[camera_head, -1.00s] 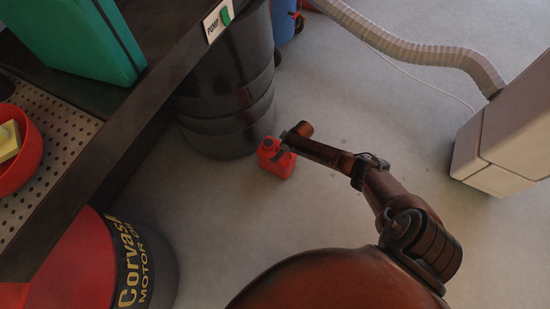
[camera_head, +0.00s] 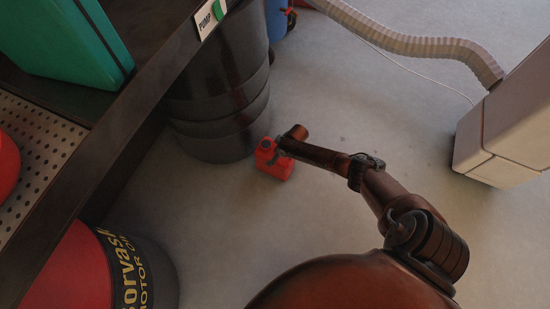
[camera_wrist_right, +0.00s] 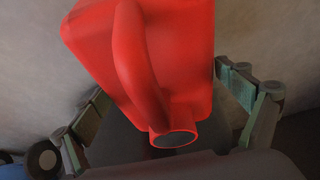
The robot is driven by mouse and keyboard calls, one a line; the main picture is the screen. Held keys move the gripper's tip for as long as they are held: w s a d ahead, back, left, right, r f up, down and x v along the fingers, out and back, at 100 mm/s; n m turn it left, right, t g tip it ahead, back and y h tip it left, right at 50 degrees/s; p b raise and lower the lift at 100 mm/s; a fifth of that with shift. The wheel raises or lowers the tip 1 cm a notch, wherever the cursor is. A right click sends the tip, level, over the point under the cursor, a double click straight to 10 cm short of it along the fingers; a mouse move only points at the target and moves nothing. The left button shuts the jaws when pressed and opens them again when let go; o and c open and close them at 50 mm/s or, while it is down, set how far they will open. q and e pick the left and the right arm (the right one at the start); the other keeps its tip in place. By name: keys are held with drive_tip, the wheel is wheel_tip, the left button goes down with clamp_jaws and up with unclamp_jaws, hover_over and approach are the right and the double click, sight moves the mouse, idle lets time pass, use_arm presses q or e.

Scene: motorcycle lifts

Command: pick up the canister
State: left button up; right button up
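The canister (camera_head: 276,167) is a small red container on the grey floor, beside the large black bin. In the right wrist view the canister (camera_wrist_right: 185,50) fills the upper middle, with its curved handle and round dark-ended spout pointing toward the camera. My right gripper (camera_head: 279,151) is at the canister's top in the head view and covers part of it. In the wrist view its fingers (camera_wrist_right: 160,82) are spread on either side of the canister. A gap shows at the left finger; I cannot tell whether the right finger touches. My left gripper is not in view.
The black bin (camera_head: 220,115) stands close behind the canister. A dark shelf edge (camera_head: 110,125) runs along the left, with a teal case (camera_head: 70,40) on it. A red-topped drum (camera_head: 75,270) is at lower left. A white cabinet (camera_head: 505,130) with a hose stands right; floor between is clear.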

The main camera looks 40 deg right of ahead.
drive_tip(key=c, duration=1.6)
drive_tip(key=shift+r, duration=0.1)
